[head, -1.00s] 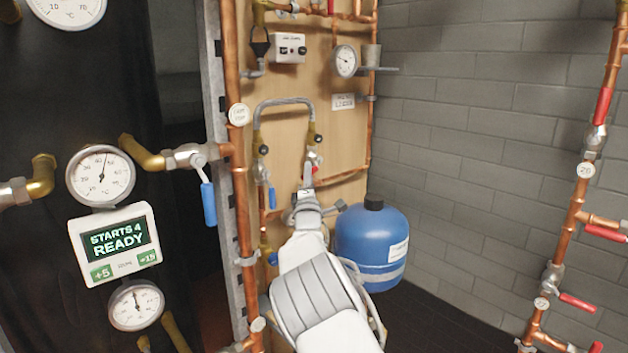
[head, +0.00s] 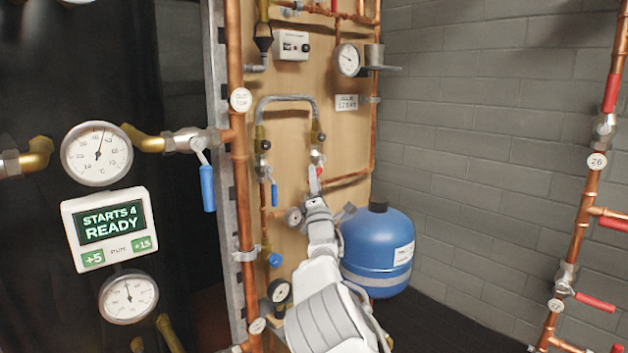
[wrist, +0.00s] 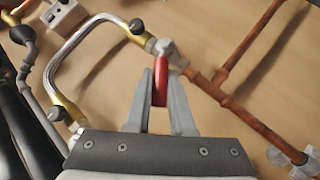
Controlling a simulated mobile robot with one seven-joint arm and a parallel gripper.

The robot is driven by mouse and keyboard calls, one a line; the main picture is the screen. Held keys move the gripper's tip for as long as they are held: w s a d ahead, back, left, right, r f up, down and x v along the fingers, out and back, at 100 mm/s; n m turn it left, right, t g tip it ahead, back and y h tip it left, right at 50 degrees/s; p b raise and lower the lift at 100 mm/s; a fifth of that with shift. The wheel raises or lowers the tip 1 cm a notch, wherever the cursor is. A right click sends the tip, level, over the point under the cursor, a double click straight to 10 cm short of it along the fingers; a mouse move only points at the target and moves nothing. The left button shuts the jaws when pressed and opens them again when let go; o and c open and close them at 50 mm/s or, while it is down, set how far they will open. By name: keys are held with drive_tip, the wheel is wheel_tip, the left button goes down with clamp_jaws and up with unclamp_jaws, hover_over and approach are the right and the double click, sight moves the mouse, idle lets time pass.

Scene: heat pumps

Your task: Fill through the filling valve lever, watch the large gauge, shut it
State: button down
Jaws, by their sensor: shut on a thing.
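The red filling valve lever (head: 314,180) points down from the valve at the right end of the braided hose. My gripper (head: 316,194) is shut on this lever. In the wrist view the red lever (wrist: 160,88) sits between my two fingers (wrist: 161,95), just below the valve body (wrist: 168,50). A round white gauge (head: 348,60) hangs high on the wooden board; its reading is too small to make out.
A blue lever (head: 274,195) hangs under the hose's left end. A blue tank (head: 377,250) stands close right of my arm. The left panel (head: 108,226) reads "STARTS 4 READY", between two dials. Copper pipes with red levers (head: 595,302) run along the right.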

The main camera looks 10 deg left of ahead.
drive_tip(key=c, duration=0.8)
unclamp_jaws()
drive_tip(key=shift+s, duration=0.1)
drive_tip(key=p+v, duration=0.2)
drive_tip(key=v, duration=1.5)
drive_tip(key=shift+s+f+p, duration=0.1)
drive_tip(key=shift+p, duration=0.25)
